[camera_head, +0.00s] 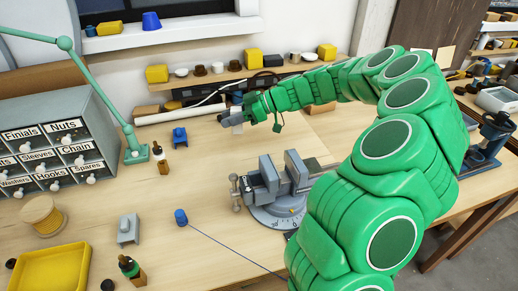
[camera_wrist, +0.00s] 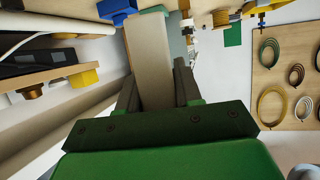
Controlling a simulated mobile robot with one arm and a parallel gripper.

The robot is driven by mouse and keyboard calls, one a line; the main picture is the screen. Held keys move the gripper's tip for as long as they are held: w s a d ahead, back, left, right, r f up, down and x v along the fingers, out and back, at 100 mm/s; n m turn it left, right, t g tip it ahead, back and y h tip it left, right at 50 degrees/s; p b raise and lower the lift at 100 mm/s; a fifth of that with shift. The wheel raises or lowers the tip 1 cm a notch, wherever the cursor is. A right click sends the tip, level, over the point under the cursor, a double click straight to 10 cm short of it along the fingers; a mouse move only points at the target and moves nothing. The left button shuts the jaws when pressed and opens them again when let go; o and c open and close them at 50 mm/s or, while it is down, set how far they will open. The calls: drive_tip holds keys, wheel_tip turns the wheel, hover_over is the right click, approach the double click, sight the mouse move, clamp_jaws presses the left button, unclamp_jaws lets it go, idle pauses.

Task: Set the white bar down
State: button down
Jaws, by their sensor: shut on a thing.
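The white bar (camera_wrist: 152,72) is off-white and flat-sided. In the wrist view it sits between the two dark fingers of my gripper (camera_wrist: 157,88) and runs away from them toward the top. My gripper is shut on it. In the head view my gripper (camera_head: 237,116) is at the back middle of the bench, beyond the vise. There the bar shows poorly at the fingertips, and I cannot tell whether it touches the bench top (camera_head: 215,160).
A grey vise (camera_head: 270,190) stands in front of my gripper. A long pale roll (camera_head: 180,114) lies along the back. A blue block (camera_head: 180,137), a dropper bottle (camera_head: 162,160) and a green lamp (camera_head: 136,153) stand to the left. Bare wood lies between them and the vise.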

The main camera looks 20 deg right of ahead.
drive_tip(key=d+m+t, duration=0.2)
drive_tip(key=d, duration=0.7)
drive_tip(key=shift+h, duration=0.4)
drive_tip(key=shift+s+d+f, duration=0.1)
drive_tip(key=shift+d+f, duration=0.1)
drive_tip(key=shift+f, duration=2.3)
drive_tip(key=shift+s+d+f, duration=0.1)
drive_tip(key=shift+d+f, duration=0.05)
drive_tip(key=shift+f, duration=2.3)
drive_tip(key=shift+f, duration=0.1)
drive_tip(key=c, duration=0.8)
unclamp_jaws()
drive_tip(key=shift+o, duration=0.2)
